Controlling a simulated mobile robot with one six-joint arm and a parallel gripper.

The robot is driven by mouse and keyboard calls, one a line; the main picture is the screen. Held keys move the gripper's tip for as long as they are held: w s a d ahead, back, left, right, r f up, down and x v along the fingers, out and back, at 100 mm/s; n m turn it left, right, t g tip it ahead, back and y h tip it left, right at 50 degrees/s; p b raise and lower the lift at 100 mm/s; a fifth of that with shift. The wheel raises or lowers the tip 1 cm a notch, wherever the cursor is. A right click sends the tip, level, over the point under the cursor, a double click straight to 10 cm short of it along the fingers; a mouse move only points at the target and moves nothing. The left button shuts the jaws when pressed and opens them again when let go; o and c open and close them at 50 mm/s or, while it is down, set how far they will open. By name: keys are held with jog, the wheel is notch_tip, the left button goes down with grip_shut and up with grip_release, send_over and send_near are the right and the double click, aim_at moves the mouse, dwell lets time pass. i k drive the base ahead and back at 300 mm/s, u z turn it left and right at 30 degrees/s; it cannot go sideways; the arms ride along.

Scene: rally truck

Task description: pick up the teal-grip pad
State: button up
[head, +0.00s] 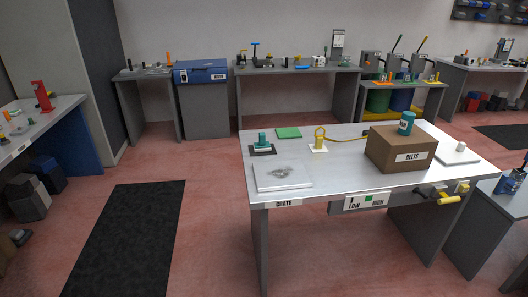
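A small block with an upright teal grip (262,139) stands on a dark square mat (254,152) at the left back part of the near table (340,172). It appears to be the teal-grip pad, with a pale layer low on its body. It is upright, and nothing hides it from this view. My gripper is not in view.
A pale plate (268,182) with small grey pieces lies in front of it. A flat green piece (288,132) and a yellow ringed object (320,139) lie behind and right.

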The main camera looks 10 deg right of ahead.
aim_at(262, 146)
jog(key=k, duration=0.4)
jog(key=u, duration=0.6)
jog(key=i, duration=1)
jog(key=u, duration=0.5)
jog(key=i, duration=1.9)
jog(key=z, duration=0.5)
